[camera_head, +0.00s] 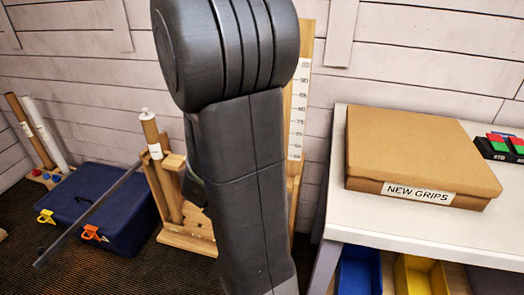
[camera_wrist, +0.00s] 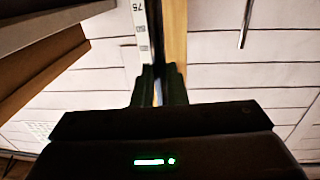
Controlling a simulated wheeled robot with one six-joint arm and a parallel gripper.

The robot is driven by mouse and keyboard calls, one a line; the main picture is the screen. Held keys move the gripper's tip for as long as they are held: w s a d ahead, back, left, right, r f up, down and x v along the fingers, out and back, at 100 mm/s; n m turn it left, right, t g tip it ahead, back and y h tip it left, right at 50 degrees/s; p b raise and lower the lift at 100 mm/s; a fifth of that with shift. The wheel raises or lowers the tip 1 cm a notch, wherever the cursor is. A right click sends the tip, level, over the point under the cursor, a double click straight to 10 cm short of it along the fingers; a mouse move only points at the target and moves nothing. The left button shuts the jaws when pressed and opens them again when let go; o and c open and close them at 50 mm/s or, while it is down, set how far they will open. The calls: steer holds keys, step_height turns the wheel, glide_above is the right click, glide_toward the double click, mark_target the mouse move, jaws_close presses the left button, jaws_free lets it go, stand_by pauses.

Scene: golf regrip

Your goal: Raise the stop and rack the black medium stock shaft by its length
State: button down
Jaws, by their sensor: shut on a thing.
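My gripper's fingers (camera_wrist: 160,82) show in the wrist view, close together beside the measuring board. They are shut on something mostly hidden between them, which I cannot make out. A dark narrow strip runs up from the fingers, between the white scale (camera_wrist: 142,25) and the wooden edge; I cannot tell if it is a shaft or a groove. In the head view my arm hides the gripper and much of the board (camera_head: 305,40). A dark shaft (camera_head: 90,215) slants across the toolbox's front towards a wooden stand (camera_head: 188,238). I cannot identify the stop.
A blue toolbox (camera_head: 85,195) with yellow and orange latches sits on the floor at left. Brown (camera_head: 30,130) and white (camera_head: 45,130) tubes stand behind it. A white table (camera_head: 400,222) at right bears a NEW GRIPS box (camera_head: 420,150); blue and yellow bins sit below.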

steer(key=d+v, duration=0.1)
steer(key=v, duration=1.2)
steer(key=shift+s+p, duration=0.15)
steer(key=shift+p, duration=0.15)
